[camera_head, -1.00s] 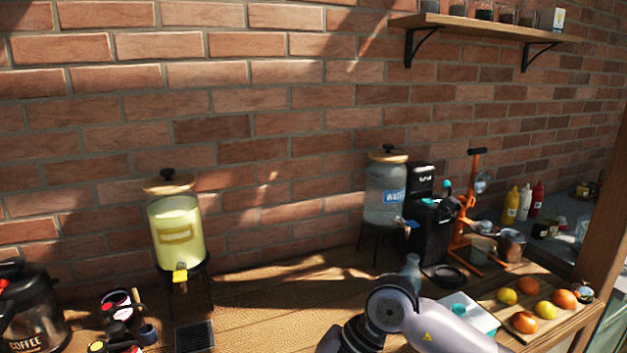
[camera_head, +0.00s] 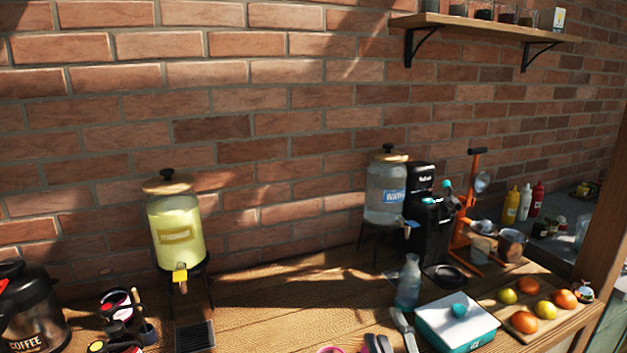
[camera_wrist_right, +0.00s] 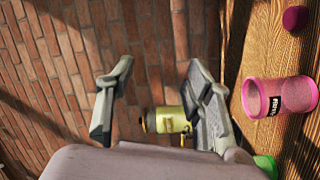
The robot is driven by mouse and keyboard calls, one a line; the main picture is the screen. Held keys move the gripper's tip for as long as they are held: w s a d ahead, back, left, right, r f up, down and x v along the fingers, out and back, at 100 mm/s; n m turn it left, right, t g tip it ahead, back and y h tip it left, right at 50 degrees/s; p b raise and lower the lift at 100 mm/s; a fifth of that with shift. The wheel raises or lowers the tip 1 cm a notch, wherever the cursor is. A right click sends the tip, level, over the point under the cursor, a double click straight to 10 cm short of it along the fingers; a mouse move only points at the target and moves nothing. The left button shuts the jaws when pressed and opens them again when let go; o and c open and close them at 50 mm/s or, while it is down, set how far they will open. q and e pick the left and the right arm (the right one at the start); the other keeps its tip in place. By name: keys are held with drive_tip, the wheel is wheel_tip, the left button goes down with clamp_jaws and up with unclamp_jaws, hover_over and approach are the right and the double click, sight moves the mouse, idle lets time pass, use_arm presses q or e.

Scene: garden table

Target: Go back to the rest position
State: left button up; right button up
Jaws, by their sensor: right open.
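My right gripper (camera_wrist_right: 155,78) is open in the right wrist view, its two grey fingers apart with nothing between them. The brick wall and the yellow drink dispenser (camera_wrist_right: 166,120) show beyond the fingers. A pink labelled container (camera_wrist_right: 278,96) stands on the wooden table to the right of the fingers, apart from them. In the head view my right arm no longer covers the table; only small dark parts at the bottom edge may be mine. My left gripper is not in view.
The wooden table (camera_head: 270,310) holds the yellow dispenser (camera_head: 177,232), a coffee pot (camera_head: 35,315), a glass bottle (camera_head: 408,282), an ice box (camera_head: 455,322), a black machine (camera_head: 428,225) and a fruit board (camera_head: 548,328). The table's middle is mostly clear.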

drive_tip(key=s+d+f+m+g+h, duration=0.25)
drive_tip(key=s+f+m+g, duration=0.2)
drive_tip(key=f, duration=0.35)
drive_tip(key=s+d+f+m+g+h, duration=0.1)
drive_tip(key=s+d+f+m+g, duration=0.3)
drive_tip(key=f, duration=0.4)
drive_tip(key=s+d+f+m+g+y, duration=0.1)
drive_tip(key=s+f+m+g, duration=0.2)
drive_tip(key=s, duration=0.5)
drive_tip(key=s+f+m+g, duration=0.2)
drive_tip(key=s+f+g, duration=0.25)
drive_tip(key=s, duration=0.45)
wheel_tip(320, 180, down, 29)
drive_tip(key=s, duration=0.2)
drive_tip(key=s+d+f+g, duration=0.1)
drive_tip(key=s+d+f, duration=0.2)
drive_tip(key=s+f, duration=1.1)
drive_tip(key=shift+s+f+n+g, duration=0.3)
drive_tip(key=shift+s+f+n, duration=0.05)
drive_tip(key=shift+s, duration=0.75)
